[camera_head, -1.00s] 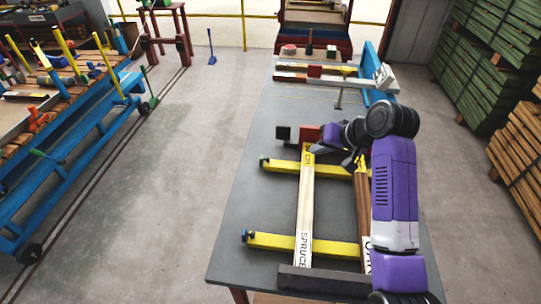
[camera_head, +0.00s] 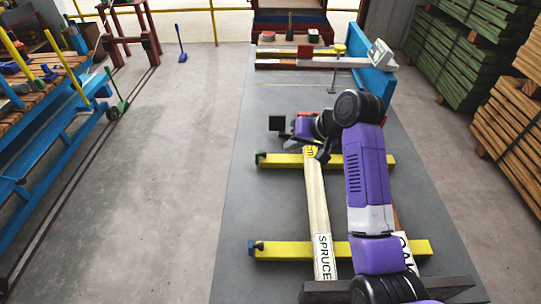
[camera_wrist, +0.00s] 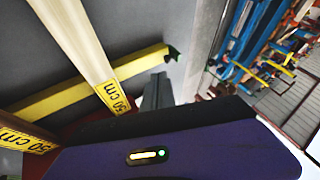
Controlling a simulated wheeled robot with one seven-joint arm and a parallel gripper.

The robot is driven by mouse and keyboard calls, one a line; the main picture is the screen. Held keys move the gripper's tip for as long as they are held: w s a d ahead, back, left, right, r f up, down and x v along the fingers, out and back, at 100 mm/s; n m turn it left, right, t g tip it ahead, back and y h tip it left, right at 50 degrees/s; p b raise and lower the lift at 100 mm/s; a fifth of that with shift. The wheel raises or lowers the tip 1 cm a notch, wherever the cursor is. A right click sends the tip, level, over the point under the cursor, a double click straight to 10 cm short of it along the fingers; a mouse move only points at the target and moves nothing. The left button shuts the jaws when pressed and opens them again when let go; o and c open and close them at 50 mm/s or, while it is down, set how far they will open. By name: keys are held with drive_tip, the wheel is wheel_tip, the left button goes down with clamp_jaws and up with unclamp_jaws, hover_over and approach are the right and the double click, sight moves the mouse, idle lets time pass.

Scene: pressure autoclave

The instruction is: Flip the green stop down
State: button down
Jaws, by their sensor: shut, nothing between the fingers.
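The green stop (camera_head: 260,157) is a small dark green piece at the left end of the far yellow bar (camera_head: 283,160). In the wrist view the green stop (camera_wrist: 172,53) sits at the bar's end, just beyond my fingertips; its tilt is too small to tell. My gripper (camera_head: 287,137) is above the table, a little beyond and right of the stop, apart from it. In the wrist view its grey fingers (camera_wrist: 157,82) are together with nothing between them.
A blue stop (camera_head: 255,247) is on the near yellow bar (camera_head: 300,250). The spruce board (camera_head: 319,205) lies across both bars, with a dark board beside it under my arm. The table's left strip is clear.

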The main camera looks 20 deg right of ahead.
idle(0.3)
drive_tip(key=x, duration=1)
drive_tip(key=shift+w, duration=0.1)
drive_tip(key=shift+r, duration=0.1)
drive_tip(key=shift+r+p, duration=0.1)
drive_tip(key=shift+p, duration=0.2)
drive_tip(key=shift+a+h, duration=0.2)
drive_tip(key=shift+h, duration=0.1)
drive_tip(key=shift+a+r+p, duration=0.1)
drive_tip(key=shift+r+p, duration=0.05)
drive_tip(key=shift+p, duration=0.25)
